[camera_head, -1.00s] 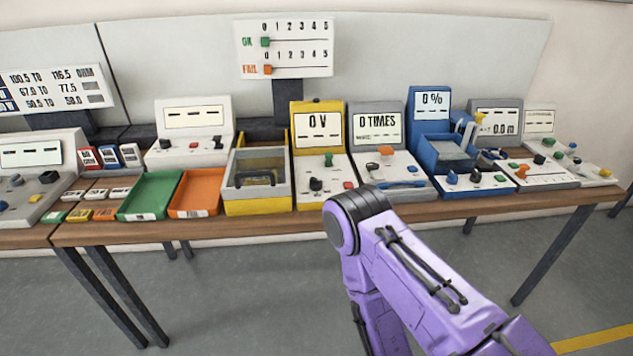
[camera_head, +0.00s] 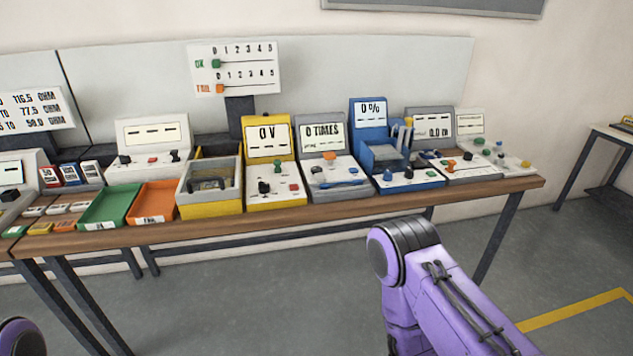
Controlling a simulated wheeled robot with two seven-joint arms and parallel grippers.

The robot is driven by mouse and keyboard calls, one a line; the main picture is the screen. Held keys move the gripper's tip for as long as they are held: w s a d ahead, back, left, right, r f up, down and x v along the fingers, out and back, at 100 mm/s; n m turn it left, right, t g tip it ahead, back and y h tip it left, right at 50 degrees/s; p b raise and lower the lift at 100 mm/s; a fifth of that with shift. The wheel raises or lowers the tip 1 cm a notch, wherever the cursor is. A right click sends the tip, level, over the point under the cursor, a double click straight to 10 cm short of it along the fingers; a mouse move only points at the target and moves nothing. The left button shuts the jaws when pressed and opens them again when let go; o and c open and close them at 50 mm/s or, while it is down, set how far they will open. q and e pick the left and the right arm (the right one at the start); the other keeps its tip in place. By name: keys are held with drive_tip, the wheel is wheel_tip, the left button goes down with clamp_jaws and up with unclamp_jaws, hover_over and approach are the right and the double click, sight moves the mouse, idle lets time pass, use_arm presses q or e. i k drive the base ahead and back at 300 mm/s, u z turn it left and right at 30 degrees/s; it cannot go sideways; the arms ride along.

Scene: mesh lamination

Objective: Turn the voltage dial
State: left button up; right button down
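The yellow voltage unit (camera_head: 269,150) stands on the table with its display reading "0 V". On its white sloped panel are a black dial (camera_head: 264,187), a green knob (camera_head: 277,166) and a red button (camera_head: 294,187). My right arm's purple links show at the lower right, in front of the table and apart from the unit. Neither gripper is visible. A small purple part of mine shows at the lower left corner.
A grey "0 TIMES" unit (camera_head: 324,156) stands just right of the voltage unit. A yellow-grey box (camera_head: 210,189) is on its left, then orange (camera_head: 153,202) and green (camera_head: 110,206) trays. A blue "0 %" unit (camera_head: 377,142) is farther right. Floor in front is clear.

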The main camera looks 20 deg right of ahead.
sight(264, 188)
drive_tip(key=z, duration=1.95)
drive_tip(key=i, duration=1.8)
drive_tip(key=u, duration=1.35)
